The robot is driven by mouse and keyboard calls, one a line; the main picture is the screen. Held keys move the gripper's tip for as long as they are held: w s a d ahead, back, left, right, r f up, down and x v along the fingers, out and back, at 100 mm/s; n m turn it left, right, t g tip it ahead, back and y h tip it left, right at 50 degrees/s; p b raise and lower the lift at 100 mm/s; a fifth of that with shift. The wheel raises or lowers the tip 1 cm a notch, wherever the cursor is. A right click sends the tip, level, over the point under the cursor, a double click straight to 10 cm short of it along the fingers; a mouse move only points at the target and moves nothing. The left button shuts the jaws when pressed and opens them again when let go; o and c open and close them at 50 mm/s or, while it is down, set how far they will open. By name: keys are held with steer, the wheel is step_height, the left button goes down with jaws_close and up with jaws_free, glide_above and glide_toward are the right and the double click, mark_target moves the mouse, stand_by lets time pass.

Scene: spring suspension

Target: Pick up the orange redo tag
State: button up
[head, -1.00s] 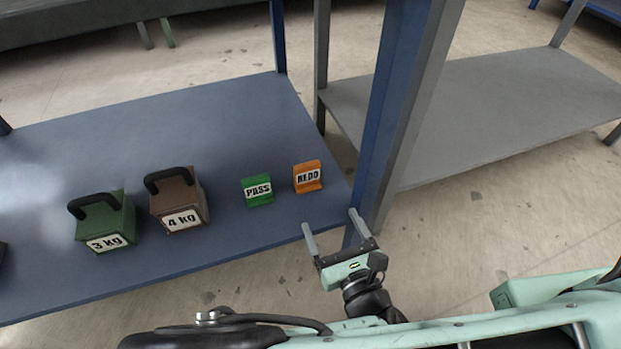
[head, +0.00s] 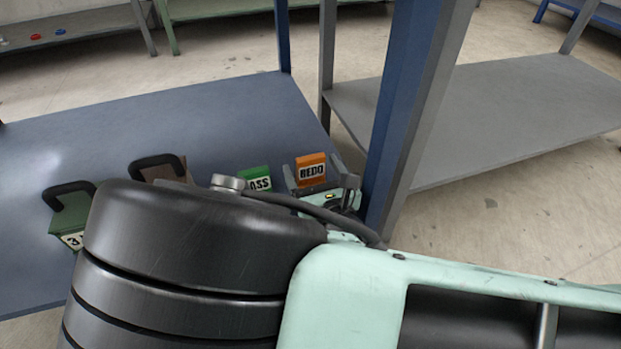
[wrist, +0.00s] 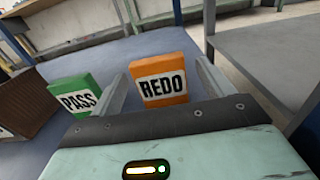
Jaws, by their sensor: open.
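The orange REDO tag (head: 310,162) stands upright on the blue shelf (head: 200,115), near its right end. In the wrist view the orange REDO tag (wrist: 160,72) shows between the two fingers, its label facing me. My gripper (head: 318,172) is open, with one finger on each side of the tag in view. In the wrist view my gripper (wrist: 165,90) holds nothing. I cannot tell whether a finger touches the tag. The tag's lower edge is partly hidden by my gripper in the head view.
The green PASS tag (wrist: 76,98) stands just left of my left finger. A brown weight (head: 165,166) and a green 3 kg weight (head: 68,212) are farther left, partly hidden by my arm. A blue post (head: 405,110) rises close to the right of my gripper.

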steer(key=shift+x, duration=0.85)
steer(key=shift+c, duration=0.3)
steer(key=c, duration=1)
steer(key=shift+r, duration=0.1)
